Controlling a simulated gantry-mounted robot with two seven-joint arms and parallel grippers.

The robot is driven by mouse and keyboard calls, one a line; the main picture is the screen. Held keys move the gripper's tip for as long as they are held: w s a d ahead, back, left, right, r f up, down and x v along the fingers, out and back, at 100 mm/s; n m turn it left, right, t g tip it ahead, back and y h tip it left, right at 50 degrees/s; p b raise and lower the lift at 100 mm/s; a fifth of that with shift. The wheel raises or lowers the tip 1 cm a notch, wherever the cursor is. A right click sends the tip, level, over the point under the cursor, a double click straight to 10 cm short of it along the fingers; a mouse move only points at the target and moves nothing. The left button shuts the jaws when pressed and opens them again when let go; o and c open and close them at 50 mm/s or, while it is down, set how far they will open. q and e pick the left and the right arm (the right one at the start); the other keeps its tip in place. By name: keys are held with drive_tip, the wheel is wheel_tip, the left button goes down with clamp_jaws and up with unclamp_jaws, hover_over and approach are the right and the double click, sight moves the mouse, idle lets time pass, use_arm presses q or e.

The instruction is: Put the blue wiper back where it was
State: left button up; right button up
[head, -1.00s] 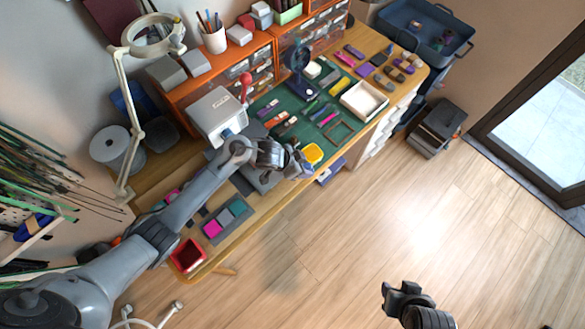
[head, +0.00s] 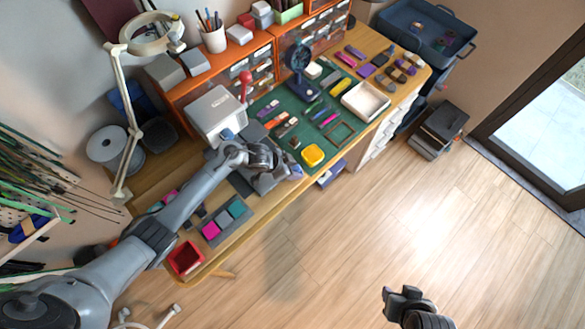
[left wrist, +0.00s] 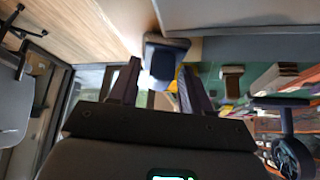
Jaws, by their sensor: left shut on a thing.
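My left gripper (head: 290,173) is over the near edge of the workbench, in front of the grey machine. It is shut on the blue wiper (left wrist: 168,62), a small dark-blue block with a paler edge between the fingertips in the left wrist view. In the head view only a small blue bit (head: 297,170) shows at the fingertips; the rest is hidden by the gripper. I cannot tell whether the wiper touches the bench. My right gripper (head: 402,294) is over the floor at the bottom right, far from the bench; its jaw opening is unclear.
A yellow dish (head: 313,155) sits on the green mat (head: 290,105), close right of my left gripper. The grey machine (head: 215,112) with a red-knobbed lever stands behind. Swatches (head: 226,219) and a red box (head: 186,257) lie left. A white tray (head: 364,101) is farther right.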

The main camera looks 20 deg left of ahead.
use_arm(q)
drive_tip(key=o, duration=0.5)
drive_tip(key=shift+f, duration=0.15)
drive_tip(key=o, duration=0.4)
drive_tip(key=shift+o, duration=0.2)
